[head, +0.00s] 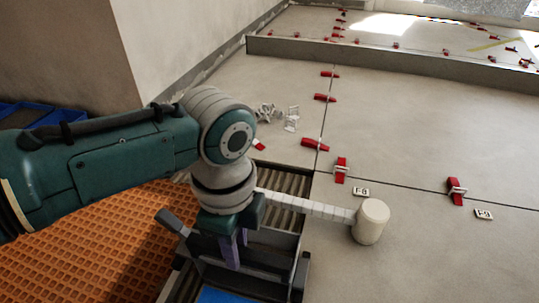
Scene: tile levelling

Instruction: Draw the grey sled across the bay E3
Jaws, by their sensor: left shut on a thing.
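My left gripper (231,250) points down with its purple fingers on a dark grey barred piece (255,277), which I take to be the grey sled. The fingers are shut on it, though the arm and wrist hide part of the grip. The sled lies at the bottom middle, at the edge between an orange grid mat and the tiles. No label reading E3 can be made out. My right gripper is not in view.
A white mallet (371,221) extends right from behind the gripper. Red wedges in clips (341,169) (456,190) line the tile joints, near small label plates (361,191) (484,214). Loose white clips (291,118) lie beyond the wrist. Tiles at right are mostly clear.

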